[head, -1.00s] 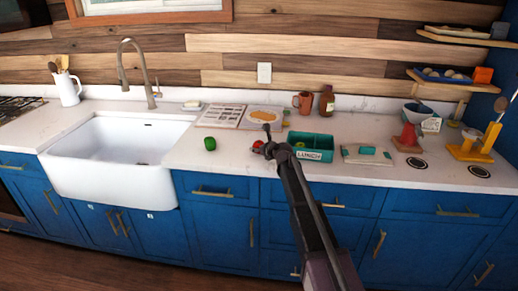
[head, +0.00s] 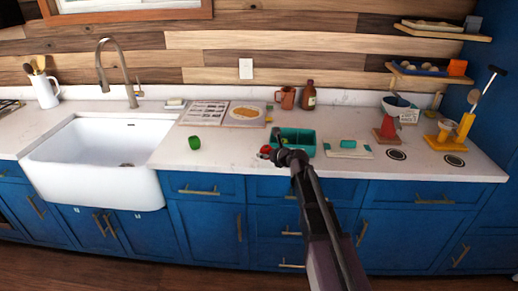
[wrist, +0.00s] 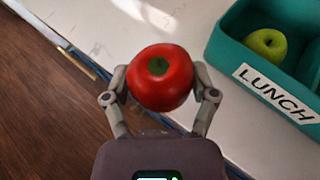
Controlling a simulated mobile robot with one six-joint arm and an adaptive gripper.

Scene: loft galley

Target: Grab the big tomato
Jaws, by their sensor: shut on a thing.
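The big red tomato (wrist: 172,88), with a green top, is between the two fingers of my gripper (wrist: 160,97) in the wrist view. The fingers press on it from both sides, and it appears over the counter's front edge. In the head view, the tomato (head: 265,151) shows as a small red spot at the left of my gripper (head: 274,150), beside the teal lunch box. The fingers are too small to make out there.
The teal lunch box (wrist: 228,47) holds a green apple (wrist: 266,44) and stands close to my gripper on the right. A green pepper-like item (head: 194,143) lies to the left on the counter. A white sink (head: 95,160) is farther left. Counter between them is clear.

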